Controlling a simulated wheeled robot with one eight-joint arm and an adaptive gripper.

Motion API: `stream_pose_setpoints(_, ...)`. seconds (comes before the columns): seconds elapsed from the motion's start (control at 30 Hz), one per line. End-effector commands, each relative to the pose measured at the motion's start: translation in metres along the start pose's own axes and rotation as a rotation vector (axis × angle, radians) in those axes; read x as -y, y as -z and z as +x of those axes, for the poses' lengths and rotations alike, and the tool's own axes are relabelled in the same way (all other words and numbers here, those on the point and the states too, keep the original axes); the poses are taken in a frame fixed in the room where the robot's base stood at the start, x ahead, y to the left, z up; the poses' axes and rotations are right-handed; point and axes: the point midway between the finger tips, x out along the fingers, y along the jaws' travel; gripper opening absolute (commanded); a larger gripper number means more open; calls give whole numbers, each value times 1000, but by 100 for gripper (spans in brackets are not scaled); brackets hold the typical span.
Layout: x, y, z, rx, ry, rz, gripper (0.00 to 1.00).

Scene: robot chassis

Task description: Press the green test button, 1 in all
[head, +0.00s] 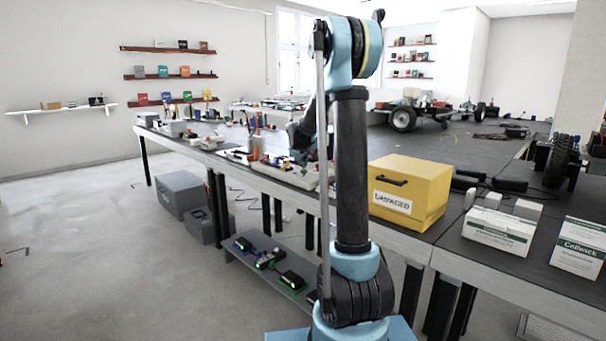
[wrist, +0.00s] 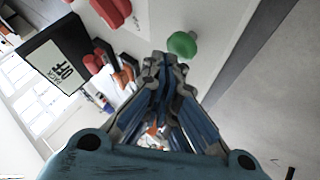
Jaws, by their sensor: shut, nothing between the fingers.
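The green test button (wrist: 183,44) is a round green knob on a pale grey surface (wrist: 205,20) in the wrist view. My gripper (wrist: 164,62) is shut and empty, with its fingertips just below and left of the button in the picture. I cannot tell whether the fingertips touch it. In the head view my arm stands in the middle and reaches over the long workbench; it hides much of the area around its far end, and I cannot make out the green button there.
Red parts (wrist: 112,10) and a black box labelled "PACK OFF" (wrist: 62,58) lie left of the button in the wrist view. A yellow box (head: 425,178) stands on the workbench right of my arm, with white cartons (head: 498,232) farther right.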

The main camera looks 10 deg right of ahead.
Motion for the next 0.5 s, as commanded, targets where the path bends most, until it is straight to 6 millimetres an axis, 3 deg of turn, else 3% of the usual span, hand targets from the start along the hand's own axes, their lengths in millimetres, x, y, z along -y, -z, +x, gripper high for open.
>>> stream_pose_setpoints(0.5, 2, -2, 3, 0, 0, 0, 0)
